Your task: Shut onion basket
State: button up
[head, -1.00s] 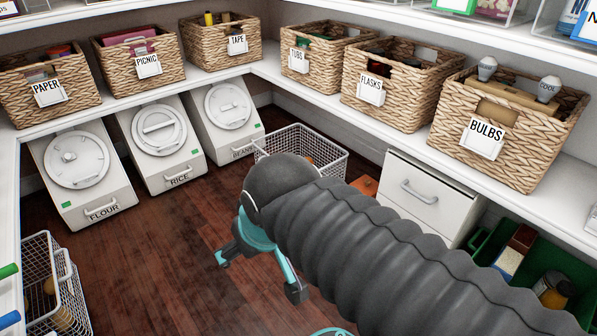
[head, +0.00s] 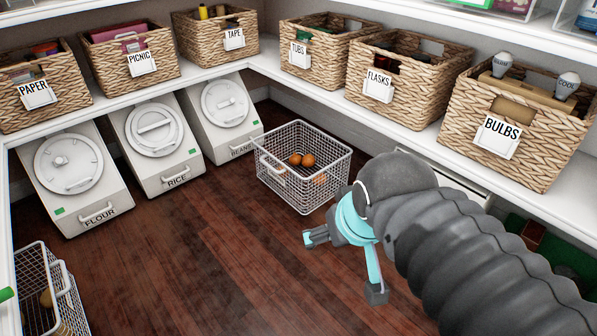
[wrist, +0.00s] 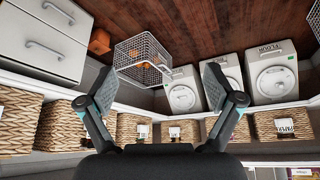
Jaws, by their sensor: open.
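A white wire basket (head: 275,185) stands on the floor in the back corner, near the bean bin. Several round orange-brown onions (head: 308,160) lie inside it. The basket also shows in the wrist view (wrist: 128,52), above and between the fingers, with a handle on its near side. My gripper (head: 346,265) is open and empty, in front of and to the right of the basket in the head view, apart from it. Both fingers are spread wide in the wrist view (wrist: 160,80). No label on this basket is readable.
A second wire basket (head: 62,273) with tan contents stands at the lower left. Flour (head: 70,178), rice (head: 157,143) and beans (head: 228,117) bins line the left. A white drawer unit (wrist: 42,40) stands right of the basket in the head view. The wooden floor's middle is clear.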

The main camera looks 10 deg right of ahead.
aim_at(297, 166)
jog(key=z, duration=0.15)
jog(key=i, duration=1)
jog(key=z, duration=0.15)
